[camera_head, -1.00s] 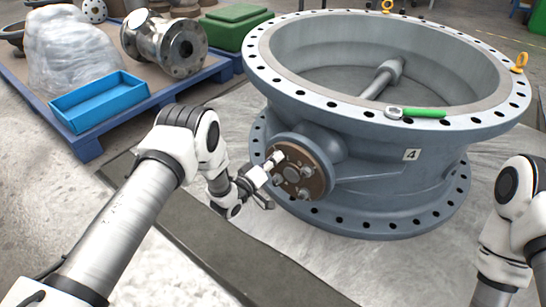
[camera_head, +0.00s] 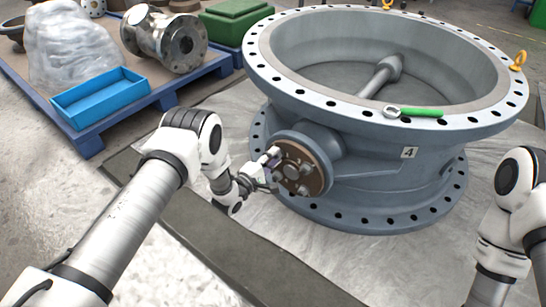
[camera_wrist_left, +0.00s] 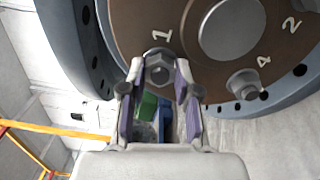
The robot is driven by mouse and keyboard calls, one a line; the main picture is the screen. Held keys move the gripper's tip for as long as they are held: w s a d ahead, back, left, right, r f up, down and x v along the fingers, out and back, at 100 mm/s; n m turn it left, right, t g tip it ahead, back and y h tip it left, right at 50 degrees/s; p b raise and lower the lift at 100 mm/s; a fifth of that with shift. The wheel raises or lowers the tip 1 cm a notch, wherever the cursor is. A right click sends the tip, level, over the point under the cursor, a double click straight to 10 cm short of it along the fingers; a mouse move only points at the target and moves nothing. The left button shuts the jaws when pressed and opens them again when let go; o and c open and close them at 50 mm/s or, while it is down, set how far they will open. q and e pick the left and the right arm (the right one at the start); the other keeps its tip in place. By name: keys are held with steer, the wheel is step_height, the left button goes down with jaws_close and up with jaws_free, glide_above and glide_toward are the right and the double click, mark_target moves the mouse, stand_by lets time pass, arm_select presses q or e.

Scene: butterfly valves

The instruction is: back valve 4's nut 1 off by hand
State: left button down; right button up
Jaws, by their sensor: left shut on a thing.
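Valve 4 (camera_head: 350,160) is a large grey-blue ring body with a "4" plate, standing on the floor sheet. Its round brown cover plate (camera_head: 314,184) with several nuts faces me. In the left wrist view, nut 1 (camera_wrist_left: 158,70) sits by the number "1" on the brown plate (camera_wrist_left: 185,25). My left gripper (camera_head: 272,163) is at the plate's upper left; in the left wrist view its fingers (camera_wrist_left: 159,77) are closed on nut 1 from both sides.
A green-handled wrench (camera_head: 415,112) lies on the valve's top flange. A blue tray (camera_head: 100,98) stands on the blue pallet at left, near a wrapped bundle (camera_head: 70,50) and a metal valve fitting (camera_head: 165,38).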

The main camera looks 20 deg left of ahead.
arm_select(q)
steer(key=shift+n, duration=0.9)
steer(key=c, duration=0.8)
jaws_free()
steer(key=shift+c, duration=0.2)
steer(key=v, duration=1.2)
